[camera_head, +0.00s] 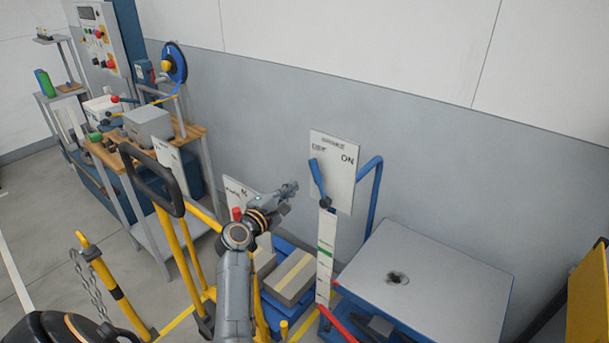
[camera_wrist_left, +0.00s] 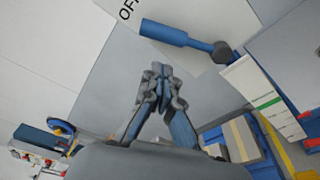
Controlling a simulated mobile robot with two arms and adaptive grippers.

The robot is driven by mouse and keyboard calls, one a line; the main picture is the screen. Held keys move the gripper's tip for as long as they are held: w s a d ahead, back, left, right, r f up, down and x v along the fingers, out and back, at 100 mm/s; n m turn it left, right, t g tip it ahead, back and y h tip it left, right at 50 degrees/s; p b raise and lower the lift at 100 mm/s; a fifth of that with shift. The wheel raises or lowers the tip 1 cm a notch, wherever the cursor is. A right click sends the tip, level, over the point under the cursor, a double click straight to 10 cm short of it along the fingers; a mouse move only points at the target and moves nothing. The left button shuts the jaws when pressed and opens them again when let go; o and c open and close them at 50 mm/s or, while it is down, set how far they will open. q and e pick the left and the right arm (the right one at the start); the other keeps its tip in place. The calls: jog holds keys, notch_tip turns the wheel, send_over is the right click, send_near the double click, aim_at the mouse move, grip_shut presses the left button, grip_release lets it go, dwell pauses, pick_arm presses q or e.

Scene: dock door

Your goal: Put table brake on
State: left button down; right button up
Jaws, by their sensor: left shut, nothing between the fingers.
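The brake sign (camera_head: 337,182) is a white plate with OFF at its left and ON at its right. The blue brake lever (camera_head: 317,178) stands before it, pivoting at a dark knob and leaning left to the OFF side. It also shows in the left wrist view (camera_wrist_left: 165,32). My left gripper (camera_head: 291,187) is shut and empty, just left of the lever and apart from it. The left wrist view shows its closed fingers (camera_wrist_left: 158,80) below the lever's grip. The table (camera_head: 430,290) has a grey top with a dark spot. My right gripper is not in view.
A post with a green-marked scale (camera_head: 326,252) stands under the lever. A blue tube handle (camera_head: 374,190) rises right of the sign. Boxes (camera_head: 292,278) lie low behind my left arm. Yellow rails (camera_head: 180,240) and a workbench (camera_head: 150,150) stand at left.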

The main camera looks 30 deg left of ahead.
aim_at(319, 182)
pick_arm(q)
jog(key=w+p, duration=0.1)
jog(key=w, duration=0.6)
jog(key=shift+w+a+f, duration=0.2)
jog(key=shift+w, duration=0.2)
jog(key=shift+d+r+m+b, duration=0.2)
jog(key=shift+d+m+b, duration=0.2)
jog(key=shift+m, duration=0.2)
jog(key=d+m+b, duration=0.1)
jog(key=d+r+m+b, duration=0.1)
jog(key=d+m, duration=0.1)
jog(key=shift+s+m+t, duration=0.15)
jog(key=shift+m+t, duration=0.15)
jog(key=shift+s+d+r+m+b, duration=0.15)
jog(key=shift+d+m+b, duration=0.25)
jog(key=shift+d+m, duration=0.7)
jog(key=shift+d+m+t+b, duration=0.35)
jog(key=shift+d+m, duration=0.5)
jog(key=shift+m, duration=0.25)
jog(key=shift+s, duration=0.1)
